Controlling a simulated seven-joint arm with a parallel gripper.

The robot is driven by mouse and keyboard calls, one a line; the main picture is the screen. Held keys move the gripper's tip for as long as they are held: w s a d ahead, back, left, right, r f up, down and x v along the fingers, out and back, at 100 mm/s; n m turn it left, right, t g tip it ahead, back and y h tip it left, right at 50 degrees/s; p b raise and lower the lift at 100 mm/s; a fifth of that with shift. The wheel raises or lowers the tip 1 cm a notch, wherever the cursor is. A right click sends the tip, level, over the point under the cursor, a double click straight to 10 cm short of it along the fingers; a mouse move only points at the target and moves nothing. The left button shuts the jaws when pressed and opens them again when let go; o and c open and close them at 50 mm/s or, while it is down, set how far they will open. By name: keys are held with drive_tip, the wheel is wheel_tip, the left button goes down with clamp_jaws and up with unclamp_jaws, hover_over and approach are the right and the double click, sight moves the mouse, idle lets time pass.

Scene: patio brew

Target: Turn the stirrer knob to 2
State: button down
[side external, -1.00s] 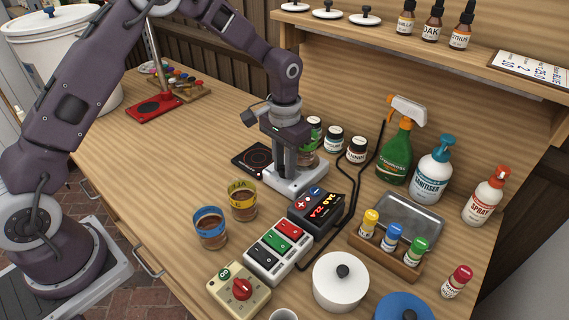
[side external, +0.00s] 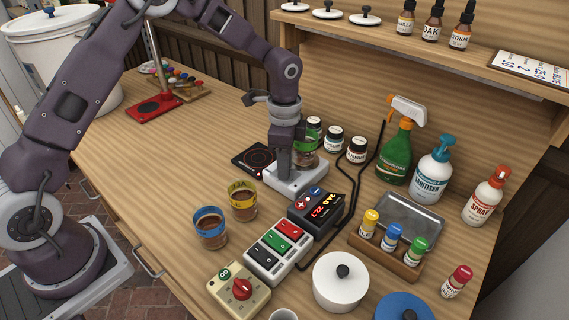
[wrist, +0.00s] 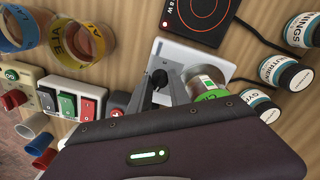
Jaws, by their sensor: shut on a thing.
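The white stirrer (side external: 300,182) stands on the wooden table beside a black hot plate (side external: 254,159). It also shows in the wrist view (wrist: 218,62). A glass jar with a green label (wrist: 205,82) stands on it. The stirrer's small black knob (wrist: 158,77) is between my two fingers in the wrist view. My gripper (wrist: 160,84) points down and is shut on this knob. In the side view my gripper (side external: 284,172) hides the knob. I cannot read the knob's pointer or any number on the stirrer.
Dark-capped jars (side external: 334,139) stand close behind the stirrer. A controller with a lit display (side external: 318,209), a switch box (side external: 278,250) and a box with a red knob (side external: 240,290) stand in front. Two banded glasses (side external: 210,229) stand front left. The left tabletop is mostly clear.

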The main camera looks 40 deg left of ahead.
drive_tip(key=m, duration=0.7)
drive_tip(key=shift+r, duration=0.1)
drive_tip(key=m, duration=0.3)
drive_tip(key=shift+m, duration=2.2)
drive_tip(key=c, duration=1.2)
unclamp_jaws()
wheel_tip(320, 180, up, 7)
